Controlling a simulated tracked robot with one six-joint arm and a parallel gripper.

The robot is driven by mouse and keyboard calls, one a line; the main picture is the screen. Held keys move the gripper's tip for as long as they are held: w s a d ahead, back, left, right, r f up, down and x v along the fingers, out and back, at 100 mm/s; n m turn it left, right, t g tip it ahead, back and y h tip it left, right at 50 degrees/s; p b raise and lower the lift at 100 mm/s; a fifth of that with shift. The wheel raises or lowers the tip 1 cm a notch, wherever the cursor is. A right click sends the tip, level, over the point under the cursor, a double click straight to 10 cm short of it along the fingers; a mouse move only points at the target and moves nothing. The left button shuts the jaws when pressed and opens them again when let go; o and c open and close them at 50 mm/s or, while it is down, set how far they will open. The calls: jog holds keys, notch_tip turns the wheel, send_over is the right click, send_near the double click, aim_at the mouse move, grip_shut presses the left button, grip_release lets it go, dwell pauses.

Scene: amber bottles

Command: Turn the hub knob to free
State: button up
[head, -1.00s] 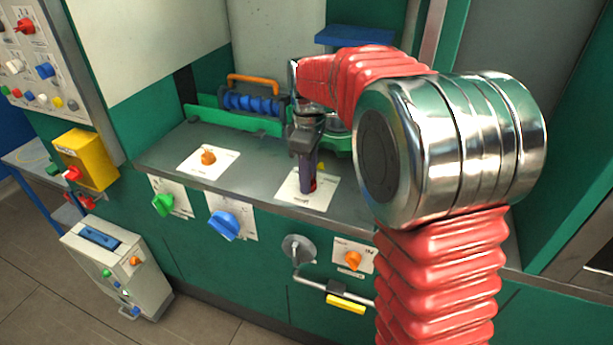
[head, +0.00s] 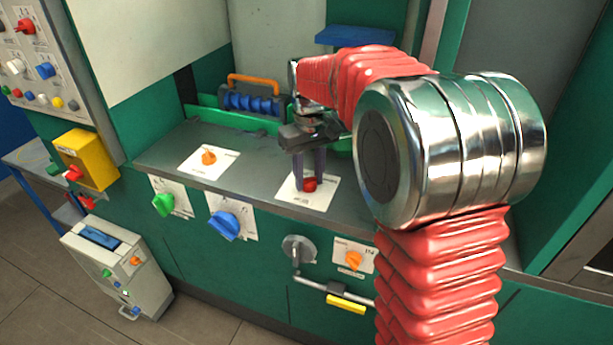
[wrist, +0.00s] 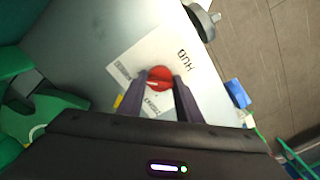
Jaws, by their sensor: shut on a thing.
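The hub knob (head: 310,184) is red and sits on a white label plate (head: 322,200) on the grey counter. In the wrist view the red knob (wrist: 159,78) lies between my two dark finger tips, and the white plate (wrist: 150,52) reads "HUB". A pale pointer line shows on the knob's top. My gripper (head: 310,180) points down at the counter and is shut on the knob, one finger on each side. The smaller print on the plate is partly hidden by the fingers and too small to read.
An orange knob (head: 208,157) stands on another white plate to the left. Green (head: 163,204) and blue (head: 224,225) knobs and a crank with a yellow grip (head: 345,303) are on the counter's front. A blue coil with an orange handle (head: 253,83) stands behind.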

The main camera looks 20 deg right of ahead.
jog(key=shift+w+r+m, duration=0.15)
jog(key=shift+w+m, duration=0.05)
jog(key=shift+m, duration=0.1)
jog(key=o, duration=1)
jog(key=shift+s, duration=0.1)
jog(key=shift+o, duration=0.2)
notch_tip(320, 180, up, 14)
jog(key=shift+f, duration=0.25)
